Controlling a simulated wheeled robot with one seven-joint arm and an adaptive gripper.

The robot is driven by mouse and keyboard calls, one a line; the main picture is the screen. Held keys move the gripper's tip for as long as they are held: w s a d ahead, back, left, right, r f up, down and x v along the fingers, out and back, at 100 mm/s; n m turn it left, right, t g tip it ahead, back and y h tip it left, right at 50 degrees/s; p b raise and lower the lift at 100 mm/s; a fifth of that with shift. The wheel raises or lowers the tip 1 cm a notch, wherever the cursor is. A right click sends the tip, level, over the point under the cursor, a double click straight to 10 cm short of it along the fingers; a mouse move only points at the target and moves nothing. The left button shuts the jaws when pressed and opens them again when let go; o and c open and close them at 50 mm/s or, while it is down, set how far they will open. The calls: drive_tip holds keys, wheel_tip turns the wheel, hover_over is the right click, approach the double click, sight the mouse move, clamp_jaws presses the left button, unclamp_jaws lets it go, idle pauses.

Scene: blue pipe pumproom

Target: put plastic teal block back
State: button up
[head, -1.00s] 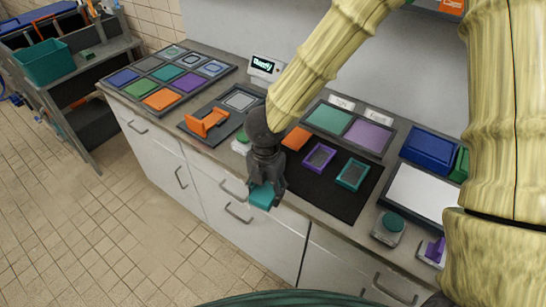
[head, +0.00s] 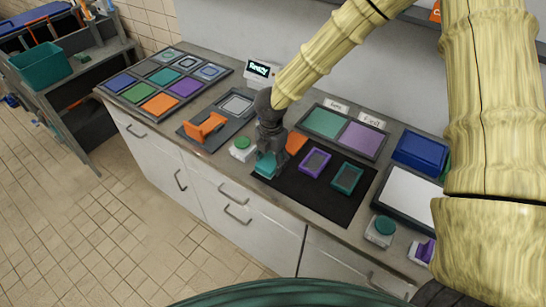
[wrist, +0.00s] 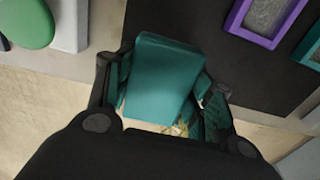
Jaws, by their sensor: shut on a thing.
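The plastic teal block (head: 265,166) is held in my gripper (head: 268,158) at the front left corner of the black mat (head: 325,202). In the wrist view the teal block (wrist: 165,78) sits between the two fingers of my gripper (wrist: 160,95), which are shut on it. The block overlaps the mat's edge in the picture; I cannot tell whether it touches the mat. An orange block (head: 296,143), a purple frame (head: 314,163) and a teal frame (head: 347,178) lie on the mat to the right.
A green button (head: 242,147) on a white base stands just left of my gripper. A grey tray of coloured tiles (head: 204,68) lies at the far left, with an orange holder (head: 204,127) nearer. A teal-topped button (head: 384,227) stands at the right.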

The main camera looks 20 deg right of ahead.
sight(273, 162)
drive_tip(key=shift+w+d+f+p, duration=0.1)
drive_tip(key=shift+w+d+p, duration=0.25)
drive_tip(key=shift+w, duration=0.3)
drive_tip(key=shift+w+d+f+p, duration=0.1)
drive_tip(key=shift+w+d+p, duration=0.15)
drive_tip(key=shift+w, duration=0.4)
drive_tip(key=shift+f+p, duration=0.7)
drive_tip(key=shift+f, duration=1)
drive_tip(key=shift+f, duration=0.1)
drive_tip(key=o, duration=1.3)
drive_tip(key=shift+c, duration=0.2)
wheel_tip(273, 162, up, 12)
drive_tip(key=b, duration=0.3)
